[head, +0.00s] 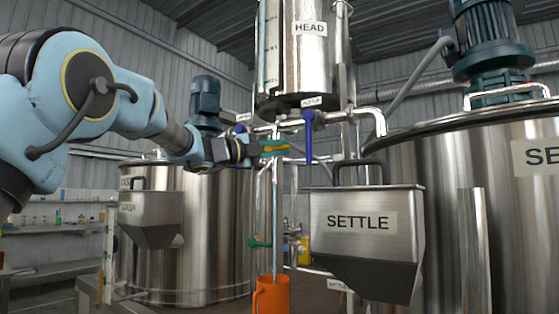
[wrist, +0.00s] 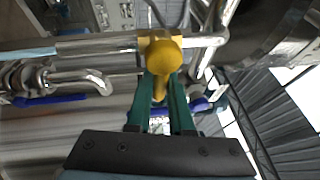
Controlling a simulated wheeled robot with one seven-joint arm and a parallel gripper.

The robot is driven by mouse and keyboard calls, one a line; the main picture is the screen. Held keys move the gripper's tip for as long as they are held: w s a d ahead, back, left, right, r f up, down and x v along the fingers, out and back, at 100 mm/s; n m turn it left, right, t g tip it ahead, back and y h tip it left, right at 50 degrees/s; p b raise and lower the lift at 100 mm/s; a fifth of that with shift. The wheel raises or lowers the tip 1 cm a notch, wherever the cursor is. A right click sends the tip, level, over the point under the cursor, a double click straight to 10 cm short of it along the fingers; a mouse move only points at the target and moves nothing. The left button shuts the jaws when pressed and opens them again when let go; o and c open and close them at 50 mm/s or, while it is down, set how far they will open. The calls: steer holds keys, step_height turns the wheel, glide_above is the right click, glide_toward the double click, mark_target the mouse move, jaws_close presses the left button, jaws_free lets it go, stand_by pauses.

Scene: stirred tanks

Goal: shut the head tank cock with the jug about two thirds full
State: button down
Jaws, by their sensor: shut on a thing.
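The head tank (head: 310,60), a steel vessel labelled HEAD, stands at the upper middle of the head view. My gripper (head: 275,148) is below it, its green fingers shut on the yellow cock handle (wrist: 162,60). In the wrist view the handle's rounded knob shows between the fingers (wrist: 160,105), beside a steel pipe. An orange jug (head: 270,296) stands below at the bottom edge of the head view. A pale, thin stream (head: 275,215) runs down from the pipework into its mouth. The level inside the jug is hidden by its wall.
A blue-handled valve (head: 308,136) hangs close right of my gripper. The SETTLE hopper (head: 367,240) and a large tank (head: 500,190) stand to the right. Another tank (head: 205,250) is behind at left. A green handle (head: 258,243) sticks out near the stream.

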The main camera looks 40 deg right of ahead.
steer(key=shift+r+n, duration=0.1)
steer(key=shift+n, duration=0.3)
steer(key=c, duration=0.8)
jaws_free()
steer(key=b+v, duration=0.4)
steer(key=v, duration=0.7)
